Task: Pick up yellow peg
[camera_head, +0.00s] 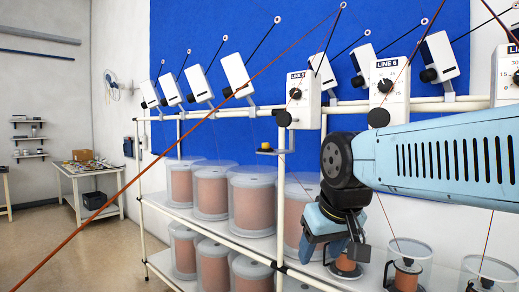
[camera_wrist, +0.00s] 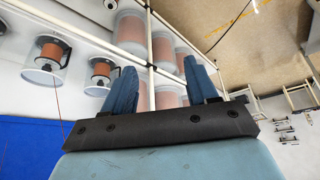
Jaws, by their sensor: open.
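A small yellow peg (camera_head: 266,146) stands on a small dark bracket plate (camera_head: 270,152) fixed to the white rack post in the head view. My gripper (camera_head: 332,255) hangs lower and to the right of it, in front of the rack, with the fingers pointing down. The fingers are apart and nothing is between them. In the wrist view the two blue fingers of my gripper (camera_wrist: 160,66) are spread, with rack rails and spools beyond them. The peg does not show in the wrist view.
A rack with cream rails (camera_head: 365,106) carries several copper spools in clear bins (camera_head: 252,203) on two shelves. White control boxes (camera_head: 386,85) and cable lines run above the peg. A white table (camera_head: 95,178) stands far left, with open floor (camera_head: 85,250) before it.

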